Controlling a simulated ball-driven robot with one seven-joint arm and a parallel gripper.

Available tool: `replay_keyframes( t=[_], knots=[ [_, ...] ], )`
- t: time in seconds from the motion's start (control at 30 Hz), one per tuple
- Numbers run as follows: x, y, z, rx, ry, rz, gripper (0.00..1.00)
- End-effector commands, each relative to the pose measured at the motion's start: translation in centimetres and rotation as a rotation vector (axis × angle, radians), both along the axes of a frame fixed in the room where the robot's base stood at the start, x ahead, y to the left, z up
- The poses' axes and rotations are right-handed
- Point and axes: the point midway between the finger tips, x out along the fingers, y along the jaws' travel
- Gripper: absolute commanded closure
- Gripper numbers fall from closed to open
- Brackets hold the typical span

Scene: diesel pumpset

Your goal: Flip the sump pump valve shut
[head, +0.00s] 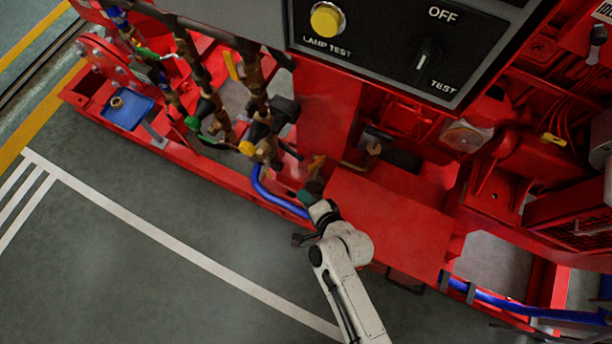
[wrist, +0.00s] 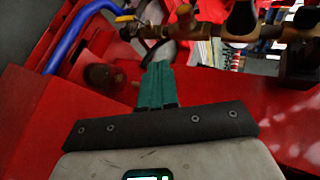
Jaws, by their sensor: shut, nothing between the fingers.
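I cannot tell for certain which valve is the sump pump valve. A small brass valve with an orange handle (head: 317,164) sits on the red skid just beyond my gripper (head: 313,187) in the head view. In the wrist view, a brass valve (wrist: 152,31) with an orange lever (wrist: 125,18) lies beyond the fingertips, in front of a horizontal brass pipe. My gripper shows there as teal fingers (wrist: 159,68), shut together and empty. Their tips point toward the valve and overlap its lower side in the picture. I cannot tell whether they touch it.
A blue hose (head: 268,193) curves close to my gripper, also at upper left in the wrist view (wrist: 72,32). A pipe stack with yellow (head: 246,148) and green (head: 192,123) handles stands to the left. A control panel (head: 385,45) overhangs above. The grey floor (head: 150,270) is clear.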

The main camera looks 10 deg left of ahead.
Motion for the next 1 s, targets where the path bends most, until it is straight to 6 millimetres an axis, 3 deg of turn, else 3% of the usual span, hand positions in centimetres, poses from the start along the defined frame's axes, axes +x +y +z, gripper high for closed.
replay_keyframes(
  t=[0.2,0.67,1.0],
  knots=[
    [-1.1,-0.3,0.6,-0.001,0.001,0.0,1.0],
    [-1.1,-0.6,0.0,0.01,0.0,-0.006,1.0],
    [-0.9,-4.7,-2.6,0.077,-0.036,-0.053,1.0]
  ],
)
